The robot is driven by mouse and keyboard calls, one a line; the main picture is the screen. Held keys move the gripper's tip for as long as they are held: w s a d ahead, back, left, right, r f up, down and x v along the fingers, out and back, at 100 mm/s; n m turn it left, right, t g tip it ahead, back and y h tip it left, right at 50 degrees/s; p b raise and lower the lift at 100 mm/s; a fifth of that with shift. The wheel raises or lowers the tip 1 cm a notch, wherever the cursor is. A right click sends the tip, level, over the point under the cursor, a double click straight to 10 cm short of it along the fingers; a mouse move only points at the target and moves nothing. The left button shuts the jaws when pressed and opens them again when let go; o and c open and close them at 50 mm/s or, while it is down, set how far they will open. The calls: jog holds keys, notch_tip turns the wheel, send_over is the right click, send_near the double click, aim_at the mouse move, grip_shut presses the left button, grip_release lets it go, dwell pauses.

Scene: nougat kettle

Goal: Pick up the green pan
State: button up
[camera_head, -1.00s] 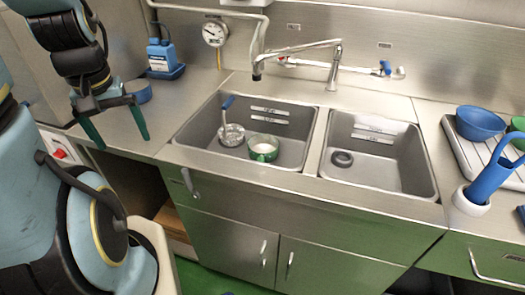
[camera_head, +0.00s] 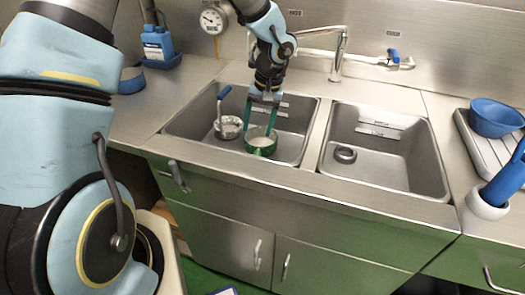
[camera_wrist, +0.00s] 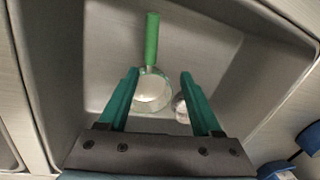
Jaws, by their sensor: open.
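The green pan (camera_head: 262,147) sits in the left sink basin, with a pale inside. In the wrist view the pan's round body (camera_wrist: 152,92) shows between my fingers, and its green handle (camera_wrist: 152,40) points away past the fingertips. My gripper (camera_head: 259,130) is open, pointing down into the basin over the pan. Its green fingers also show in the wrist view (camera_wrist: 160,73), one on each side of the pan's near handle end. In the head view the fingers hide part of the pan's far side. I cannot tell whether they touch it.
A metal pan with a blue handle (camera_head: 229,127) stands close left of the green pan. The left basin's rim (camera_head: 225,160) surrounds both. The faucet (camera_head: 338,50) rises behind. A blue bowl (camera_head: 495,117) stands at right.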

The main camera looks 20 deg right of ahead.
jog(key=d, duration=0.1)
jog(key=p, duration=0.1)
send_over(258, 152)
jog(key=s, duration=0.1)
notch_tip(258, 152, down, 6)
jog(key=shift+d+r, duration=0.1)
jog(key=shift+d, duration=0.05)
jog(key=shift+w+a+f+p, duration=0.15)
jog(key=shift+f+p, duration=0.3)
jog(key=shift+f, duration=0.45)
jog(key=shift+w+f+p, duration=0.2)
jog(key=shift+f+p, duration=0.3)
jog(key=shift+f, duration=0.4)
jog(key=shift+w+a+f+p, duration=0.15)
jog(key=shift+f+p, duration=0.3)
jog(key=shift+f, duration=0.45)
jog(key=shift+d, duration=0.1)
grip_shut()
